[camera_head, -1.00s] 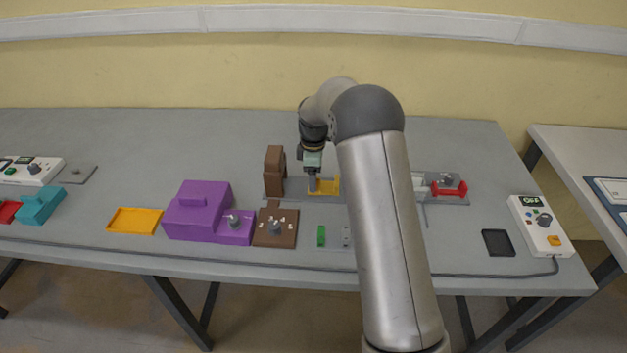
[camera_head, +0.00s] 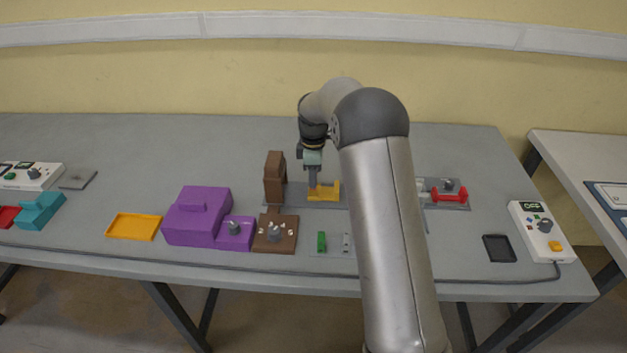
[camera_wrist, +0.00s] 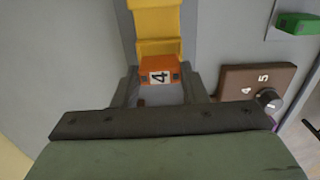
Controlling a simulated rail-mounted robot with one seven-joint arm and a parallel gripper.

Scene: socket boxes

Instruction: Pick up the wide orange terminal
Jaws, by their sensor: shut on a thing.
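The orange terminal (camera_wrist: 157,69) carries a white label with a black 4 and shows in the wrist view between the two fingers of my gripper (camera_wrist: 160,88). The fingers are shut on its sides. A yellow part (camera_wrist: 157,22) lies right beyond it, touching or nearly touching. In the head view my gripper (camera_head: 312,186) points down at the left end of the yellow part (camera_head: 328,190), and the terminal itself cannot be made out there.
A brown upright block (camera_head: 274,178) stands just left of my gripper. A brown dial plate (camera_head: 274,236), a purple block (camera_head: 198,217) and a green piece (camera_head: 321,241) lie nearer the front. A red part (camera_head: 449,195) sits on a grey plate at right.

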